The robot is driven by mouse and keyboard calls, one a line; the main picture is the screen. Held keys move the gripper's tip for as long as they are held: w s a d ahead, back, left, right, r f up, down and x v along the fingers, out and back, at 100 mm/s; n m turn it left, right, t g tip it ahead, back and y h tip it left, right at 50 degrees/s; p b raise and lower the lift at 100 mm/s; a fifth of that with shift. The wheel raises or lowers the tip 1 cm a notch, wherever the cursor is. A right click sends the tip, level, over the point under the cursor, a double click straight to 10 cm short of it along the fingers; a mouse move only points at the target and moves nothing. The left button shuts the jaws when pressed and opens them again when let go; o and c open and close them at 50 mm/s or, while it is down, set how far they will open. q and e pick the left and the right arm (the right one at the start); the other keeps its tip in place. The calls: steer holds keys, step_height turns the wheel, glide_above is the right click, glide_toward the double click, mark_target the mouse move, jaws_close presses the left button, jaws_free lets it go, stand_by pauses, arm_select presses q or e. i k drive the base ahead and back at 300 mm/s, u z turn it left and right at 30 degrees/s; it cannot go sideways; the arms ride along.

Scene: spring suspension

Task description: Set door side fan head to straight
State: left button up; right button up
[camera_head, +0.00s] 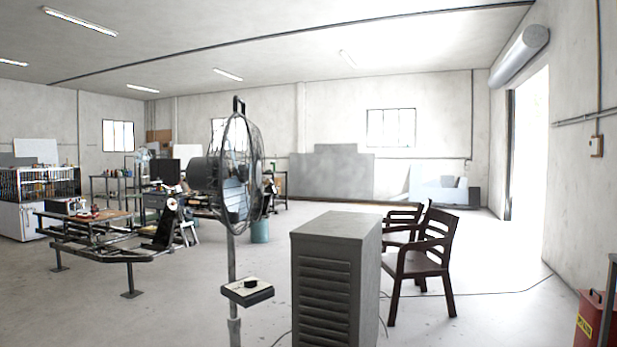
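A black pedestal fan stands close in front of me, a little left of the middle. Its round wire-cage head (238,172) is seen partly edge-on, turned sideways, with a handle on top. Its grey pole (232,258) runs down past a small black control box (247,291) with a pale top and a dark knob. A second, small fan (142,158) seems to stand far back at the left, too small to tell its angle. The open doorway (530,150) is at the right. Neither of my grippers is in view.
A grey louvred metal cabinet (335,280) stands just right of the fan pole. Dark wooden chairs (421,262) are behind it. A workbench with machinery (100,235) is at the left. A red box (592,318) is at the lower right. Floor between bench and fan is clear.

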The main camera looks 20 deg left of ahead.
mark_target(227, 166)
steer(key=i, duration=1.7)
steer(key=u, duration=2.4)
steer(key=i, duration=1.1)
steer(key=z, duration=1.25)
